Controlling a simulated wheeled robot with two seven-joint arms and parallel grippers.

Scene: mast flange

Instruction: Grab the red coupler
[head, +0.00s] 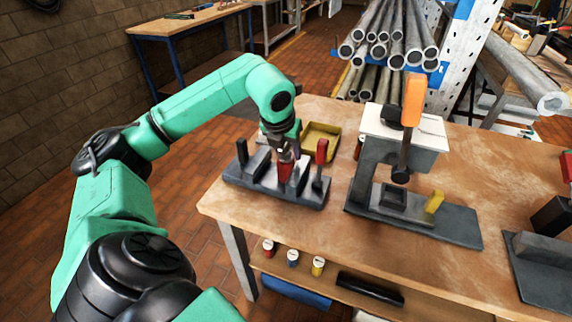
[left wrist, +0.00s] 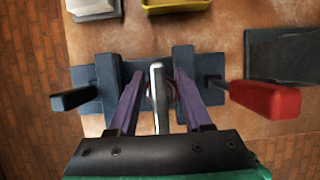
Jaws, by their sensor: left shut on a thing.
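The red coupler (head: 286,172) is in the middle of a dark grey fixture (head: 260,186) on the wooden bench. My left gripper (head: 285,157) reaches down onto it from above and is shut on it. In the left wrist view the purple fingers of my left gripper (left wrist: 160,92) stand on either side of a pale metal bar (left wrist: 158,85). Only a thin red edge of the coupler (left wrist: 175,93) shows there, and the rest is hidden. My right gripper is not in view.
The fixture has a black handle (left wrist: 72,99) and a red handle (left wrist: 268,98), one on each side of the fingers. A yellow tray (head: 320,137) lies behind. A grey press (head: 384,165) with an orange lever (head: 413,100) stands to the right. The front bench top is bare.

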